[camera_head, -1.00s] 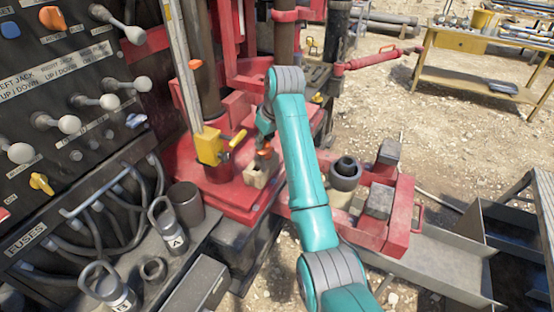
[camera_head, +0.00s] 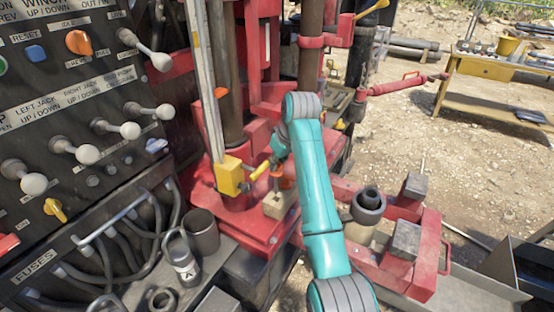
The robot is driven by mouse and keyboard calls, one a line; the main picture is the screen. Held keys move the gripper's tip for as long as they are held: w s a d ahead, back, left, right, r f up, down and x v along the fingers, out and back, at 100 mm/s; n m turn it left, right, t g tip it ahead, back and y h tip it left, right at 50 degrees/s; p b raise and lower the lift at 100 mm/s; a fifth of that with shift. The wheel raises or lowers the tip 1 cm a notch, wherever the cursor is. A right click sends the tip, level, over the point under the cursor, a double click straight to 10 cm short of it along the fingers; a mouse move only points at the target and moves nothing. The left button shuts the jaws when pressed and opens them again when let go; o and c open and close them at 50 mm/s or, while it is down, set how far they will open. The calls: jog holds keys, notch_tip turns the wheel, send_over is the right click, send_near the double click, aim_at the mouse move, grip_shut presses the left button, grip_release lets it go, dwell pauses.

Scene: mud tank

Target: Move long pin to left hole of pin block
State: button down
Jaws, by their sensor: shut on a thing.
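The pin block (camera_head: 281,206), a pale tan block, stands on the red deck right of the yellow clamp. My gripper (camera_head: 277,172) is just above it, small and partly hidden by my teal arm. It is shut on what appears to be the long pin, which is mostly hidden by the gripper. An orange part (camera_head: 287,183) shows between the gripper and the top of the block; I cannot tell whether it belongs to the held pin or to another pin. The block's holes are too small to make out.
A yellow clamp with a handle (camera_head: 229,176) on an upright rail stands close left of my gripper. The lever panel (camera_head: 75,120) is at the left. A metal cup (camera_head: 204,233) and shackle (camera_head: 182,262) sit in front. A red frame (camera_head: 427,255) lies right.

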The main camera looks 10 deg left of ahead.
aim_at(277, 184)
jog(key=shift+f, duration=4.35)
jog(key=c, duration=1)
grip_release()
jog(key=shift+r, duration=0.1)
jog(key=v, duration=1.1)
jog(key=shift+s+d+r, duration=0.15)
jog(key=shift+d+r, duration=0.05)
jog(key=shift+r, duration=0.15)
